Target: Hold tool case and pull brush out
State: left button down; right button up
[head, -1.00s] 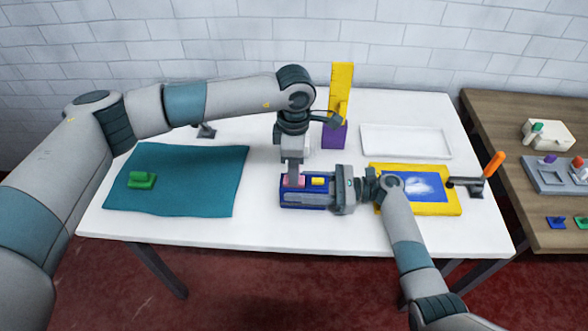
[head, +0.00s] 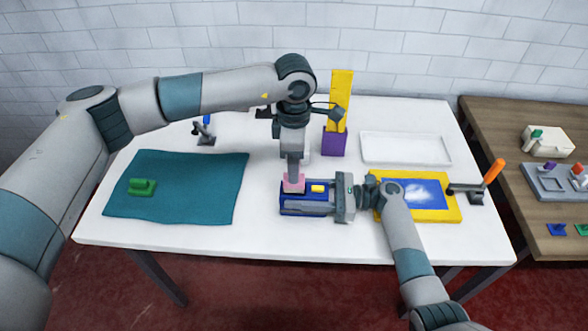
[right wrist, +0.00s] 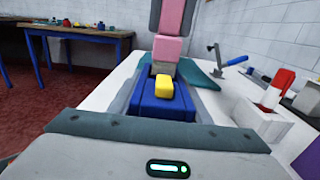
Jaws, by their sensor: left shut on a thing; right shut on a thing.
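The blue tool case (head: 289,209) lies on the white table, and a yellow block (head: 318,188) sits on its top. My right gripper (head: 308,198) comes from the right and is shut on the case, a finger along each long side. The case also shows between these fingers in the right wrist view (right wrist: 150,130). My left gripper (head: 294,177) points straight down over the case's left part, shut on a pink piece (head: 293,187), which looks like the brush. In the right wrist view the pink piece (right wrist: 167,48) stands upright behind the yellow block; its lower end is hidden.
A teal cloth (head: 200,185) with a green block (head: 142,187) lies at left. A purple holder (head: 334,142) with a tall yellow piece stands behind the case. A white tray (head: 405,162), a yellow-framed panel (head: 450,208) and an orange-handled lever (head: 493,172) are at right.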

pick_arm(q)
jog(key=shift+r, duration=2.3)
pick_arm(e)
jog(key=o, duration=1.4)
jog(key=shift+d, duration=0.1)
jog(key=d, duration=1.2)
jog(key=shift+s+a, duration=0.1)
